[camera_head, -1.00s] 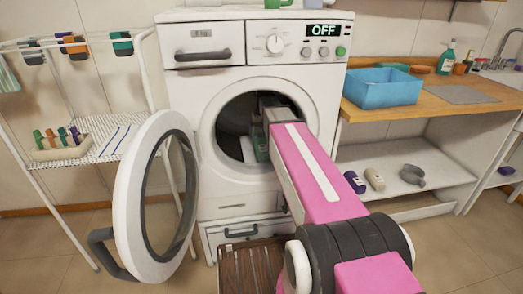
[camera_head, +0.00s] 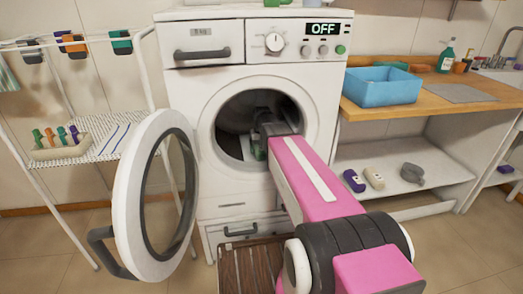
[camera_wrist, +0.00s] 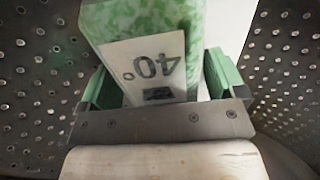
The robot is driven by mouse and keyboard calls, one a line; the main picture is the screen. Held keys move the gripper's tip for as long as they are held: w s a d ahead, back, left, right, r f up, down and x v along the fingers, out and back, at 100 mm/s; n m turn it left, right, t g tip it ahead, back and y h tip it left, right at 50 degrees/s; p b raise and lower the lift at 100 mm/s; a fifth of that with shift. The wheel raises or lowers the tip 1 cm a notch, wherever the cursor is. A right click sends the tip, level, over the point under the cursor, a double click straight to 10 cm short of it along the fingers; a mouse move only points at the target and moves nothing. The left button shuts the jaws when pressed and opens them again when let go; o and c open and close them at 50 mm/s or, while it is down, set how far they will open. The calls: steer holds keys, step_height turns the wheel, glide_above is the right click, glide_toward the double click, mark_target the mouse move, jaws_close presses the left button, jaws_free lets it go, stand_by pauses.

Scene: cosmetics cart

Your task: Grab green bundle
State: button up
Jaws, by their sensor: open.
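The green bundle (camera_wrist: 150,18) is a marbled green block with a white label reading 40°, upside down in the wrist view. It lies inside the washing machine drum (camera_wrist: 285,70). My gripper (camera_wrist: 164,85) is open, with one green-padded finger on each side of the bundle's labelled end. I cannot tell whether the fingers touch it. In the head view my arm reaches through the round door opening, and my gripper (camera_head: 257,148) is mostly hidden in the dark drum. The bundle cannot be made out clearly there.
The washing machine's round door (camera_head: 122,205) stands open at the left. A drying rack (camera_head: 90,150) is beyond it. A slatted wooden crate (camera_head: 250,266) sits below the opening. A blue basin (camera_head: 382,88) stands on the wooden counter at the right.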

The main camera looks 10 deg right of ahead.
steer(key=c, duration=0.8)
steer(key=shift+r, duration=0.1)
